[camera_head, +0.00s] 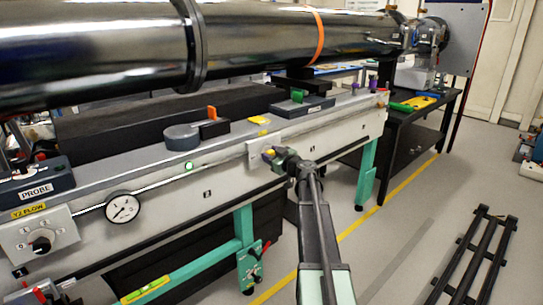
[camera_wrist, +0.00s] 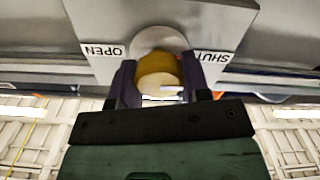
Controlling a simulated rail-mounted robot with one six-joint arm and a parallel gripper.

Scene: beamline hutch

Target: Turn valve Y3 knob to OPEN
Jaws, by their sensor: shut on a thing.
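The yellow valve knob (camera_wrist: 160,66) is on a grey plate (camera_wrist: 82,20) in the wrist view. It sits in front of a round pale disc (camera_wrist: 160,38). The OPEN label (camera_wrist: 103,50) is left of the knob and the SHUT label (camera_wrist: 212,57) is right; both read upside down. My gripper (camera_wrist: 159,76) is shut on the knob, with one dark finger on each side. In the head view my gripper (camera_head: 274,155) reaches the knob (camera_head: 268,154) on the rail's front face, hiding part of it. No Y3 text is legible, and I cannot tell where the knob points.
A Y2 FLOW dial box (camera_head: 38,238), a round gauge (camera_head: 123,207) and a PROBE box (camera_head: 36,185) are to the left on the rail. A large dark pipe (camera_head: 270,38) runs above. A black rack (camera_head: 470,260) lies on the floor at right.

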